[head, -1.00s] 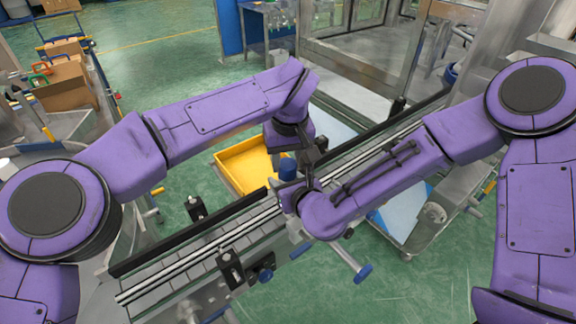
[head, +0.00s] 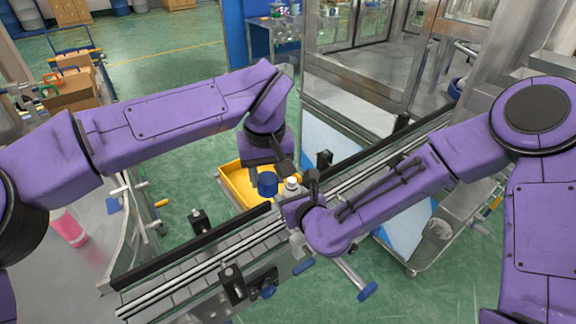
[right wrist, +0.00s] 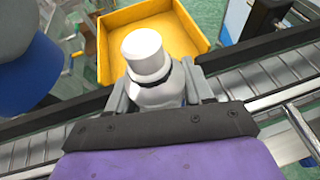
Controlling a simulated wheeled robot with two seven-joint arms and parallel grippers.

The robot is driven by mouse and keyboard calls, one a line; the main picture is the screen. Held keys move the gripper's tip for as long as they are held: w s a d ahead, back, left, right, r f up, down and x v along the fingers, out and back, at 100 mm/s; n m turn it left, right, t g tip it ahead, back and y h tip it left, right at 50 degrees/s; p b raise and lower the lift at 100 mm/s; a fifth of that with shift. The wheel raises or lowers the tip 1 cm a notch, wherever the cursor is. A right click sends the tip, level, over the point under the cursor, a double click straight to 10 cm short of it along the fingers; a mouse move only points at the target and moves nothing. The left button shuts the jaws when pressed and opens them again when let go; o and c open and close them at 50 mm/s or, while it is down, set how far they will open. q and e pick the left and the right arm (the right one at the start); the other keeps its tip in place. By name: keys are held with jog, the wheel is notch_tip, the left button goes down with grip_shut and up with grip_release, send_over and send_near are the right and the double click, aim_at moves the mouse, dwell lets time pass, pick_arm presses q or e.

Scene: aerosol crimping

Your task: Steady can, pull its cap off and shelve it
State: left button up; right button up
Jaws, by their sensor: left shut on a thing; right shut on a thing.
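The can (right wrist: 157,92) stands at the conveyor with its white top (right wrist: 143,50) bare; the white top also shows in the head view (head: 292,183). My right gripper (right wrist: 158,84) is shut around the can's upper body, one finger on each side. Its fingertips are mostly hidden in the head view. The blue cap (head: 267,185) is off the can, just left of it, and shows large at the upper left of the right wrist view (right wrist: 28,62). My left gripper (head: 268,171) is shut on the cap from above. The can's lower part is hidden.
The conveyor (head: 190,268) with dark rails runs diagonally under both grippers. A yellow bin (head: 232,184) lies behind it, close to the cap. A pinkish-red cylinder (head: 69,228) stands on the grey surface at left. A cart with cardboard boxes (head: 70,92) is at the far left.

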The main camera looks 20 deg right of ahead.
jog(key=shift+f, duration=0.15)
pick_arm(q)
jog(key=s+a, duration=0.4)
jog(key=a, duration=0.7)
jog(key=shift+r, duration=0.25)
pick_arm(e)
jog(key=o, duration=1.2)
pick_arm(q)
notch_tip(320, 180, up, 4)
jog(key=shift+a+r, duration=0.15)
